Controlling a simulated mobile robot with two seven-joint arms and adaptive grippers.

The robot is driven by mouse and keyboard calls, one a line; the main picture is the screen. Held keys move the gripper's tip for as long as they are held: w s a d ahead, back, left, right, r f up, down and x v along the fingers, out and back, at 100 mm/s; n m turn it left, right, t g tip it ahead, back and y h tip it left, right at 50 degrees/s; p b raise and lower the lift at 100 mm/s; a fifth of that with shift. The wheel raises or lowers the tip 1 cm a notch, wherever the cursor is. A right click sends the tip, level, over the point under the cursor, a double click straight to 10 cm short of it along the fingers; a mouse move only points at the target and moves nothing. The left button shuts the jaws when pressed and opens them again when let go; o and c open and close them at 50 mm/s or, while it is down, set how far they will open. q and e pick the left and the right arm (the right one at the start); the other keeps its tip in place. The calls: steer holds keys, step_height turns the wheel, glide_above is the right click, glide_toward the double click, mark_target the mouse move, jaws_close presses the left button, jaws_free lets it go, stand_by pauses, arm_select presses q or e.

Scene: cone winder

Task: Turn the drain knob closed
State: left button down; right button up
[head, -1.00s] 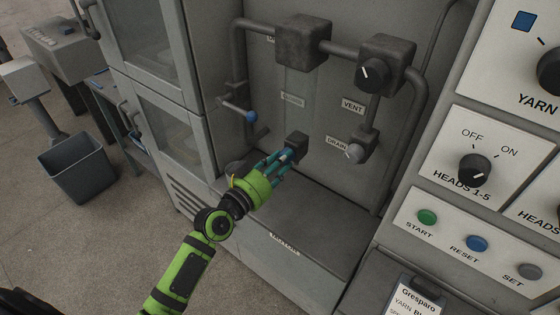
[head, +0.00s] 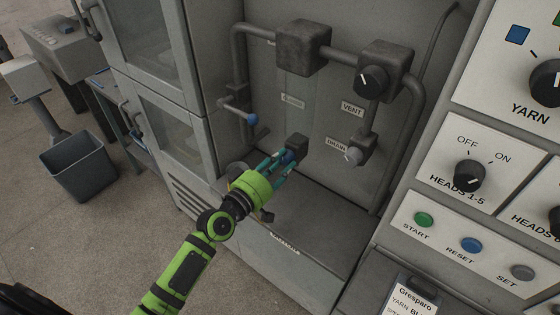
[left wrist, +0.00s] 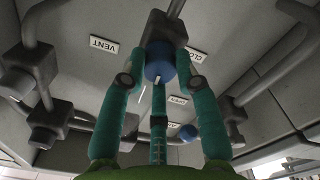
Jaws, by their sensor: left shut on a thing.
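My left gripper (head: 285,158) reaches in from the lower left and is shut on a blue knob (left wrist: 159,66) with a white pointer mark. Its teal fingers stand around the knob's sides in the left wrist view. That knob sits on a dark block (head: 297,142) low on the back panel; in the head view the fingers mostly hide it. My right gripper is not in view.
A black knob (head: 372,79) sits on a dark box above the VENT label (head: 352,109). Another blue knob (head: 252,118) is on the pipe at left. Pipes frame the recess, and a grey ledge (head: 315,215) lies below. A control panel (head: 440,225) stands at right.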

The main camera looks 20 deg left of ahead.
arm_select(q)
steer(key=n, duration=0.3)
steer(key=shift+s+d+f+n, duration=0.1)
steer(key=shift+d+f+n, duration=0.1)
steer(key=shift+f+n, duration=0.1)
steer(key=shift+n+p, duration=0.55)
steer(key=shift+n, duration=1.45)
steer(key=c, duration=0.9)
jaws_free()
steer(key=shift+r, duration=0.15)
steer(key=shift+r, duration=0.1)
